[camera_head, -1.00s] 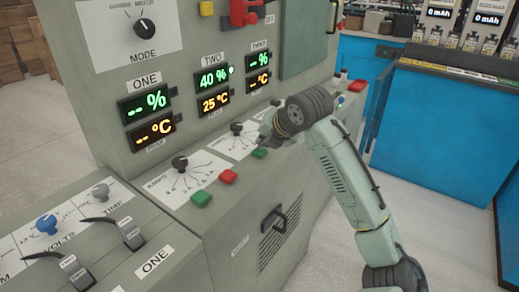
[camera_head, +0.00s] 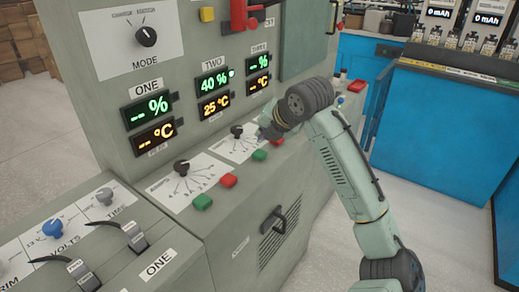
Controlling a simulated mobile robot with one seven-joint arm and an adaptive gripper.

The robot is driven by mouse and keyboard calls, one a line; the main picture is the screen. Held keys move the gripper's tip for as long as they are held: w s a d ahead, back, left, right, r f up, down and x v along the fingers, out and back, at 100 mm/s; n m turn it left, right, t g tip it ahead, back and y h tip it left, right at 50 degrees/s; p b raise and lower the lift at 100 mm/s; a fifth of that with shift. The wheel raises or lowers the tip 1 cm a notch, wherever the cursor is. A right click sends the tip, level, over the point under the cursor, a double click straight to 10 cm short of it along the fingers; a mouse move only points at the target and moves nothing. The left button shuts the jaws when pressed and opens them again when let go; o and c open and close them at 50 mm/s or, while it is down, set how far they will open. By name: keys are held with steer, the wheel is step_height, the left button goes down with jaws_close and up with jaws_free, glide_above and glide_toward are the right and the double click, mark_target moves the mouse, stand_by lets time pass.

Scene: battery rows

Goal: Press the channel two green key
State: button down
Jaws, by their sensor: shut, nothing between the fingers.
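The channel two green key (camera_head: 260,155) is on the sloped front ledge of the grey cabinet, below the second dial. A red key (camera_head: 277,141) sits just right of it. My gripper (camera_head: 264,134) is above and behind the green key, near the dial plate, and appears apart from it. Its small fingers are shut and empty, partly hidden by the wrist. The TWO display (camera_head: 214,81) reads 40 % and 25 °C, with a small green light beside it.
Channel one's green key (camera_head: 202,202) and red key (camera_head: 228,181) are nearer on the ledge, below its dial (camera_head: 182,167). The second dial (camera_head: 237,131) is close left of my gripper. A red lever (camera_head: 240,15) is above. Blue cabinets stand at right, with floor between.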

mark_target(262, 152)
steer(key=shift+r+p, duration=0.85)
steer(key=shift+r, duration=0.75)
